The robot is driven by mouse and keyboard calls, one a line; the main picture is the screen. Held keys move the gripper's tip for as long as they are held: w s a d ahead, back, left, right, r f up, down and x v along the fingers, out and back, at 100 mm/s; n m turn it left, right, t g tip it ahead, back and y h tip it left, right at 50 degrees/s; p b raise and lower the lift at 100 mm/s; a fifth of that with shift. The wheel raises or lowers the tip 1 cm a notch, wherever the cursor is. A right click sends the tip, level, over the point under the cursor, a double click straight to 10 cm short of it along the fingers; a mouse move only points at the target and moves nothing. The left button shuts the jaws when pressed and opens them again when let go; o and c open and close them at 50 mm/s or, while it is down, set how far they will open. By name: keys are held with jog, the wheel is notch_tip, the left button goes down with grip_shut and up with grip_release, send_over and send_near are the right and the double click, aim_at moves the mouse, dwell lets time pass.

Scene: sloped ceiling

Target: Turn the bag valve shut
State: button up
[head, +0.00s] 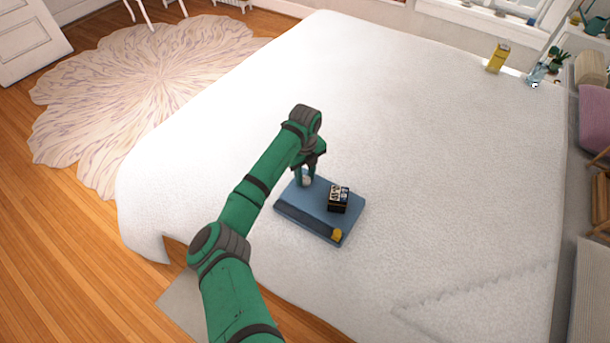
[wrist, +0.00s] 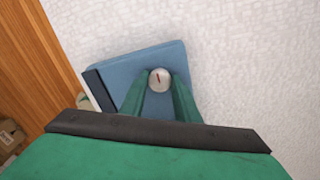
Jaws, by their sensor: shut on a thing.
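The bag (head: 310,212) is a flat blue block with a dark band along its front side, lying on the white bed. Its valve is a small round pale knob (wrist: 159,80) with a dark reddish mark, seen from above in the wrist view. In the head view the valve (head: 306,180) is mostly hidden by my fingers, near the bag's back left. My gripper (head: 305,177) comes down from above and is shut on the valve. In the wrist view its two green fingers (wrist: 160,88) stand on either side of the knob.
A small black box (head: 338,199) with pale labels sits on the bag, right of my gripper. A yellow piece (head: 337,234) is at its front right corner. The bed (head: 440,170) around is clear. A yellow carton (head: 497,58) stands far off at the back right.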

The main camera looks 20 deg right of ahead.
aim_at(305, 179)
jog(key=o, duration=1.1)
jog(key=shift+c, duration=0.2)
notch_tip(305, 179, up, 11)
jog(key=shift+a+f, duration=0.1)
jog(key=shift+f, duration=0.05)
